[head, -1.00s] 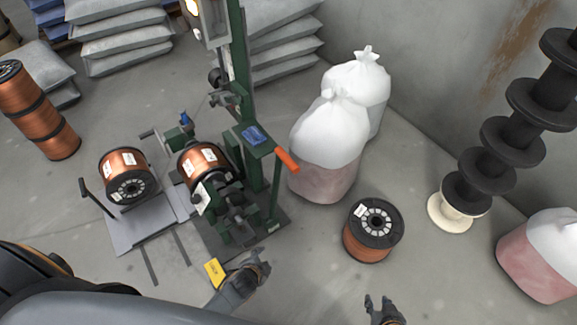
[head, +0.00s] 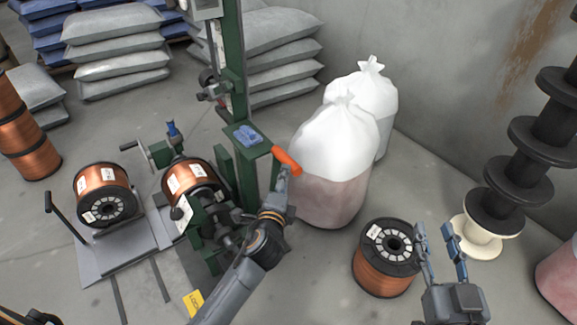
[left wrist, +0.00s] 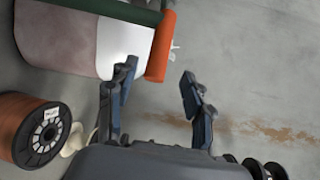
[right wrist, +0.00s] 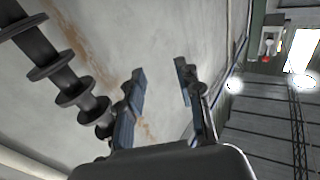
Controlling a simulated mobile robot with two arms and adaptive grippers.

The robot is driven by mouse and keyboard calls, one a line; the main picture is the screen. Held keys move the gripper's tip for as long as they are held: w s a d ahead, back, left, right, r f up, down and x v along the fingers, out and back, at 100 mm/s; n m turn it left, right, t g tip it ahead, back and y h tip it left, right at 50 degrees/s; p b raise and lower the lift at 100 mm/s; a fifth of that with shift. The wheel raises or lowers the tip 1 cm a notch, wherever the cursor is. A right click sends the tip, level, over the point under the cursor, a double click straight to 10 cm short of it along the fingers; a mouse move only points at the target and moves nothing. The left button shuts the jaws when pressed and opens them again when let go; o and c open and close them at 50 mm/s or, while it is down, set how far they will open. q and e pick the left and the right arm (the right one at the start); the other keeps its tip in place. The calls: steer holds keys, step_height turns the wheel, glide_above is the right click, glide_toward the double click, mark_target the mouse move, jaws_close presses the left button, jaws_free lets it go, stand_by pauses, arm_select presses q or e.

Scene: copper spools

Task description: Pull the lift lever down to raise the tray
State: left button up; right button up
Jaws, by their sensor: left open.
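The lift lever has an orange grip (head: 286,161) on the green machine (head: 235,95); the grip also shows in the left wrist view (left wrist: 161,47). My left gripper (head: 290,178) is right at the orange grip, with its fingers partly hidden in the head view. In the left wrist view, my left gripper (left wrist: 158,75) is open, with the grip just ahead of its left finger. I cannot tell if they touch. A grey tray-like platform (head: 98,262) sits low at the left, under a copper spool (head: 103,193). My right gripper (head: 441,236) is open and empty.
Another copper spool (head: 190,177) sits in the machine. White-topped sacks (head: 335,150) stand just behind the lever. A copper spool (head: 383,283) stands on the floor near my right gripper. Stacked black spools (head: 530,145) are at the right.

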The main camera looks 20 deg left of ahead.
mark_target(288, 163)
arm_select(q)
steer(key=w, duration=0.2)
steer(key=w+f+b, duration=0.1)
steer(key=w, duration=0.2)
steer(key=w+a+b, duration=0.1)
steer(key=w, duration=0.2)
steer(key=shift+w+f, duration=0.1)
steer(key=shift+f, duration=0.05)
steer(key=shift+w+a, duration=0.1)
steer(key=shift+w, duration=0.15)
arm_select(e)
steer(key=s+r+t+y, duration=0.2)
steer(key=s+r+t, duration=0.2)
steer(key=r+t, duration=0.3)
steer(key=shift+a+r, duration=0.15)
steer(key=shift+r, duration=1.4)
steer(key=shift+s, duration=0.1)
arm_select(q)
jaws_close()
